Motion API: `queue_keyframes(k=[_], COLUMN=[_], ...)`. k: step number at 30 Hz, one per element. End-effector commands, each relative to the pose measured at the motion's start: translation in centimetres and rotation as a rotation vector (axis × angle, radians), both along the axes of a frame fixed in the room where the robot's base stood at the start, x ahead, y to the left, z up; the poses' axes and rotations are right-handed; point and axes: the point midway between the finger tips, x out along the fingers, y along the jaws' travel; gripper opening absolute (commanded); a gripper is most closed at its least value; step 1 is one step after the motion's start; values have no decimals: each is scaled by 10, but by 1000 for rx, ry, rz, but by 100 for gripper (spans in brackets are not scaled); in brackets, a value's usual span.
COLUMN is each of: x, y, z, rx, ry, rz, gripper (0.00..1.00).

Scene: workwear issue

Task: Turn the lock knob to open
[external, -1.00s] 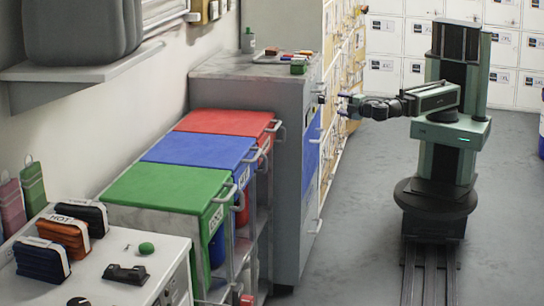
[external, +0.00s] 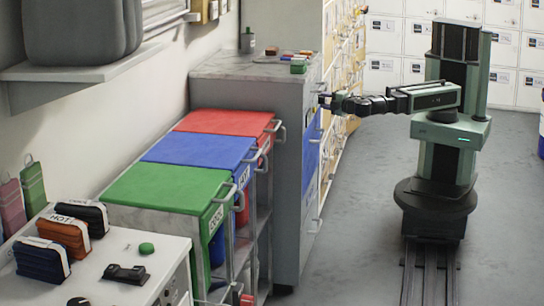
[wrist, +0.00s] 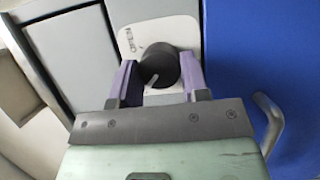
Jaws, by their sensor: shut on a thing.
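The lock knob (wrist: 157,66) is dark and round, with a pale pointer line, on a white plate (wrist: 133,38) marked OPEN. The plate sits on the grey cabinet front. My gripper (wrist: 159,72) has its two purple fingers on either side of the knob, shut on it. The pointer line slants toward the lower left in the wrist view, not at the OPEN lettering as far as I can tell. In the external view my gripper (external: 325,101) is at the upper front of the grey cabinet (external: 290,150), and the knob is too small to make out.
A blue panel (wrist: 258,50) with a grey bar handle (wrist: 272,125) is right of the knob. Red (external: 225,122), blue (external: 200,150) and green (external: 165,188) lidded bins stand beside the cabinet. Small items (external: 298,67) lie on its top. The floor aisle (external: 360,200) is clear.

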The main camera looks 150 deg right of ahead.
Motion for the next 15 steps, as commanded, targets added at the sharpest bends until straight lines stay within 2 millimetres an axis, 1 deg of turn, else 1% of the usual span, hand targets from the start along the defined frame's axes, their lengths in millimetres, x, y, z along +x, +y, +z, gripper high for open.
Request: queue_keyframes(k=[8,15], x=[0,0], y=[0,0], z=[1,4], rx=[9,39], ry=[-27,-138], rz=[0,0], gripper=[18,18])
